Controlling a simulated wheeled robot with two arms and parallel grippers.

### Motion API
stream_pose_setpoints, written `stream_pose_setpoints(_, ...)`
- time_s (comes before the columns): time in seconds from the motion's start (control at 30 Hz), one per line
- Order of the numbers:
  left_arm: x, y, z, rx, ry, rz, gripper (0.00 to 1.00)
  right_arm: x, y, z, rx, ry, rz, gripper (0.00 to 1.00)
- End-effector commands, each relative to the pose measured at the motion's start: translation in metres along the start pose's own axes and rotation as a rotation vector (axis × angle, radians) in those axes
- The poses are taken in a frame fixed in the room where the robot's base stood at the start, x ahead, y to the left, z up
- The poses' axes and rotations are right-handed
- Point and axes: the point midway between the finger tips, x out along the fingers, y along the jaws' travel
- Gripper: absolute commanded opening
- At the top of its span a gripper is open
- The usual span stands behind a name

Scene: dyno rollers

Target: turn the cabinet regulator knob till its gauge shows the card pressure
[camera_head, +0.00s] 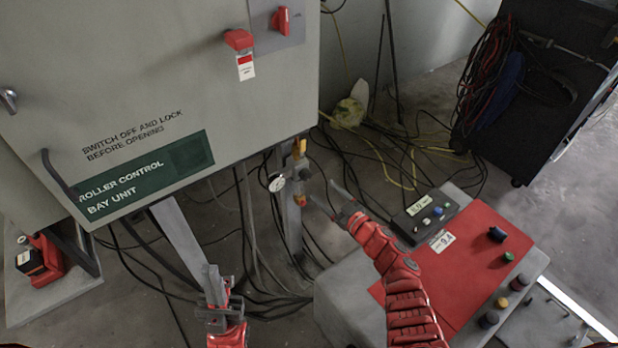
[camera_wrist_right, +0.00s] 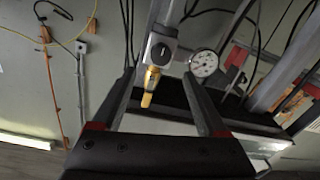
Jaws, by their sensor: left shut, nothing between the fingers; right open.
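The regulator (camera_head: 301,172) is mounted on a grey post below the cabinet (camera_head: 120,90). Its round white gauge (camera_head: 276,183) sits on its left side. In the right wrist view the regulator has a grey body (camera_wrist_right: 158,50) with a dark round face and a yellow part (camera_wrist_right: 150,85); the gauge (camera_wrist_right: 204,63) is at right, its reading too small to tell. My right gripper (camera_head: 322,191) is open, just right of the regulator and apart from it, its fingers pointing at it. My left gripper (camera_head: 213,270) is shut and empty, low in front of the cabinet.
A console with a red top (camera_head: 470,270) stands at right, bearing knobs, a small display unit (camera_head: 432,214) and a white label (camera_head: 441,241). Cables (camera_head: 270,270) hang and lie around the post. A black cart (camera_head: 535,80) stands at back right.

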Motion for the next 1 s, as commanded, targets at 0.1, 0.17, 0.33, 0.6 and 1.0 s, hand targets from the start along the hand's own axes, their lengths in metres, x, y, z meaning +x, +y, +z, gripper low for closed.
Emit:
stream_pose_setpoints(0.1, -0.008, 0.0, 0.001, 0.0, 0.0, 0.0, 0.0, 0.021, 0.001, 0.001, 0.004, 0.003, 0.004, 0.76)
stream_pose_setpoints(0.17, -0.011, 0.001, 0.002, 0.0, 0.0, 0.0, 0.0, 0.031, 0.0, 0.001, 0.003, 0.002, 0.001, 0.76)
stream_pose_setpoints(0.33, -0.025, 0.001, 0.004, 0.0, 0.0, 0.0, 0.0, 0.057, 0.0, 0.003, 0.003, 0.001, 0.001, 0.76)
stream_pose_setpoints(0.6, -0.045, 0.002, 0.007, 0.0, 0.0, 0.0, 0.0, 0.084, 0.0, 0.002, 0.002, 0.002, 0.001, 0.76)
stream_pose_setpoints(1.0, -0.046, 0.002, 0.008, 0.0, 0.0, 0.0, 0.0, 0.088, -0.001, 0.0, 0.0, 0.001, -0.001, 0.76)
